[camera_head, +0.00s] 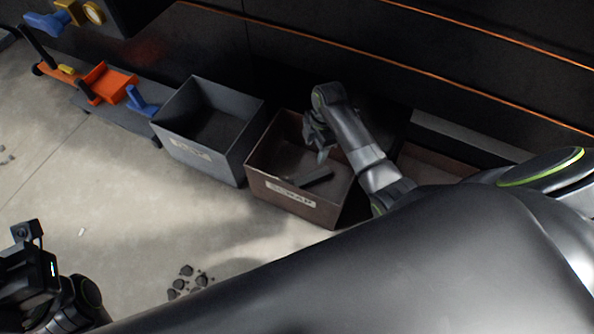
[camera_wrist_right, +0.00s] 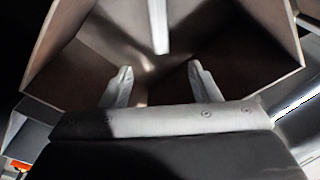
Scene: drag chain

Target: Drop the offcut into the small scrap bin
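The scrap bin (camera_head: 330,214), a brown open box with a partly readable "SCRAP" label, stands on the floor near the middle of the head view. A short dark bar, which looks like the offcut (camera_head: 314,177), lies inside it. My right gripper (camera_head: 322,154) hangs over this bin, pointing down. In the right wrist view its two fingers (camera_wrist_right: 160,74) are apart with nothing between them. The bin's walls (camera_wrist_right: 262,66) surround them there, and a bright narrow strip (camera_wrist_right: 159,26) shows beyond the fingertips. My left gripper (camera_head: 27,262) is at the lower left, its fingers unclear.
A grey open bin (camera_head: 238,150) stands directly left of the scrap bin. A low cart (camera_head: 118,112) with orange and blue parts is farther left. Dark chunks (camera_head: 186,277) lie on the floor. A dark wall rises behind the bins. Floor at left is mostly clear.

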